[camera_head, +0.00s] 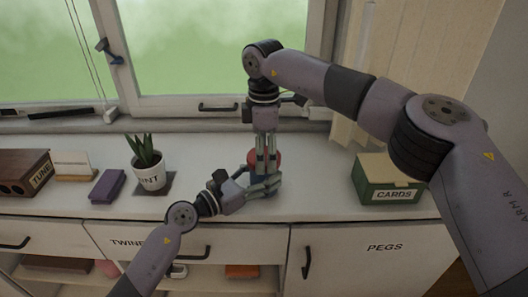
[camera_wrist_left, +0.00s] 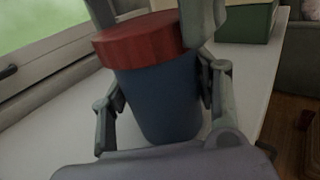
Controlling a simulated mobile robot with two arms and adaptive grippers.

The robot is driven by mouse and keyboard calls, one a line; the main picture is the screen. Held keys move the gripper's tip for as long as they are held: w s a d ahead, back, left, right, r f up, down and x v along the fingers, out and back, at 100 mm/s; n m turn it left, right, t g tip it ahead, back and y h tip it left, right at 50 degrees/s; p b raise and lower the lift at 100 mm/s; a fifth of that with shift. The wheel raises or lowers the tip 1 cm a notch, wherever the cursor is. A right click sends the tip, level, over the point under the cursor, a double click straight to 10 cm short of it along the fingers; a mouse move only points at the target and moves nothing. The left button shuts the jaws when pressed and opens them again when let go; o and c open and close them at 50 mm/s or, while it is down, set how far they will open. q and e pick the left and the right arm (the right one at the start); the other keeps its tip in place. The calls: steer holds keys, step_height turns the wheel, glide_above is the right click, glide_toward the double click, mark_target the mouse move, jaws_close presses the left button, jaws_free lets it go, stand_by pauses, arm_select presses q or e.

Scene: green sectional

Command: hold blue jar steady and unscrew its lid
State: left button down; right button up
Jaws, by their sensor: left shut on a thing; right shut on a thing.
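The blue jar (camera_wrist_left: 160,100) stands upright on the white counter, with a ridged red lid (camera_wrist_left: 135,40) on top. My left gripper (camera_wrist_left: 160,108) has its fingers on both sides of the jar body and is shut on it. In the head view the left gripper (camera_head: 257,185) reaches the jar from the left, and the fingers hide most of the body. My right gripper (camera_head: 265,160) points straight down from above and is shut on the red lid (camera_head: 276,160). The lid sits on the jar with no gap that I can make out.
A potted plant (camera_head: 149,175) stands left of the jar, near a purple block (camera_head: 108,186) and a brown box (camera_head: 24,172). A green cards box (camera_head: 385,182) stands to the right. The window (camera_head: 210,45) is behind. The counter's front edge is close to the left arm.

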steer(key=n, duration=0.3)
steer(key=shift+n, duration=0.4)
steer(key=n, duration=1.6)
steer(key=shift+n, duration=0.3)
steer(key=n, duration=2)
steer(key=shift+r+n, duration=0.1)
steer(key=shift+n, duration=0.3)
steer(key=n, duration=1.1)
steer(key=shift+n, duration=0.4)
steer(key=shift+r, duration=0.2)
